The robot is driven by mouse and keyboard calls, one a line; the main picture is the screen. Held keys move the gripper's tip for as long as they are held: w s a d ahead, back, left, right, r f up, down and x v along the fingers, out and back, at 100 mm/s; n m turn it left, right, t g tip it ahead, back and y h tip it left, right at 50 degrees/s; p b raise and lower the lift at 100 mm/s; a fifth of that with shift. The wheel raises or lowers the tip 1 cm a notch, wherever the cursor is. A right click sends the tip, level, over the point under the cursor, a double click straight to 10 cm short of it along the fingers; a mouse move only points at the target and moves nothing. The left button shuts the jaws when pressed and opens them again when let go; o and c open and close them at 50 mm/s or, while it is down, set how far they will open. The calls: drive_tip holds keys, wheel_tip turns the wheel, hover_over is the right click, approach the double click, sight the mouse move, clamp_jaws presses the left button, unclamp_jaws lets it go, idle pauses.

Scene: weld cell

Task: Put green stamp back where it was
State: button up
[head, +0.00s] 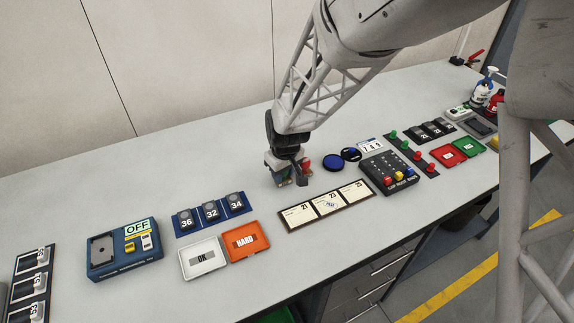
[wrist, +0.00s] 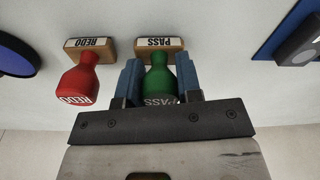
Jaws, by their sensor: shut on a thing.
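The green stamp (wrist: 158,82) has a wooden base labelled PASS (wrist: 150,46). My gripper (wrist: 158,76) is shut on its green handle, one blue finger on each side. The red stamp (wrist: 82,78), labelled REDO, is beside it, apart from the fingers, to the left in the wrist view. In the head view my gripper (head: 287,178) is low over the middle of the table and hides most of the green stamp. Part of the red stamp (head: 305,163) shows beside my gripper. I cannot tell whether the green stamp's base touches the table.
A round blue ink pad (head: 333,163) and its dark lid (head: 352,154) lie right of my gripper. A three-card board (head: 328,207) lies in front. A blue strip with numbered pieces (head: 210,214) is to the left. The table (head: 180,177) behind is clear.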

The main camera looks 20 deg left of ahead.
drive_tip(key=shift+f, duration=0.15)
drive_tip(key=o, duration=0.8)
drive_tip(key=shift+s+d+r, duration=0.15)
drive_tip(key=shift+d+r, duration=0.05)
drive_tip(key=shift+r, duration=1.85)
drive_tip(key=shift+s+d+r, duration=0.15)
drive_tip(key=shift+d+r, duration=0.05)
drive_tip(key=shift+r, duration=1.8)
drive_tip(key=shift+s+d+r, duration=0.15)
drive_tip(key=shift+d+r, duration=0.05)
drive_tip(key=shift+r, duration=1.85)
